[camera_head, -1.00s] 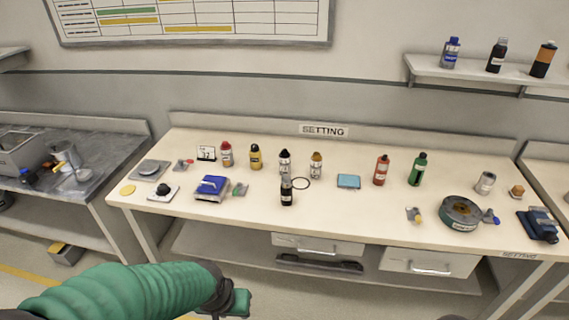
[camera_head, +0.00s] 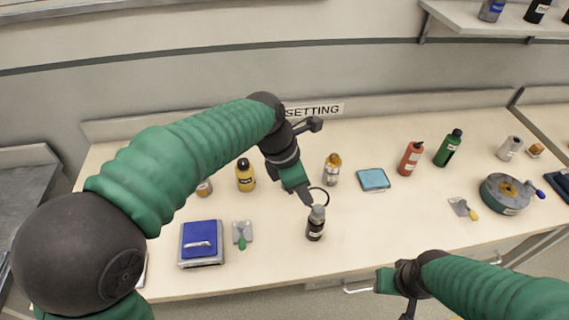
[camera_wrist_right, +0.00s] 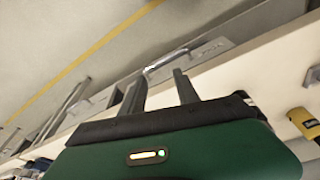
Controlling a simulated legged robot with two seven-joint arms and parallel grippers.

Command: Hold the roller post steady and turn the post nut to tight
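No part is clearly marked as the roller post or its nut, and I cannot tell for sure which thing they are. A dark upright bottle-like piece with a grey top (camera_head: 315,226) stands near the table's front middle, beside a thin black ring (camera_head: 321,190). My left gripper (camera_head: 309,199) points down at its grey top; whether they touch is unclear, and its fingers overlap, so its opening is hidden. My right gripper (camera_wrist_right: 158,90) has its two fingers apart with nothing between them. In the head view it is low, in front of the table edge.
A blue-topped box (camera_head: 201,243) and a green-handled scraper (camera_head: 242,235) lie to the left. The table (camera_head: 380,225) is bare right of the dark piece.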

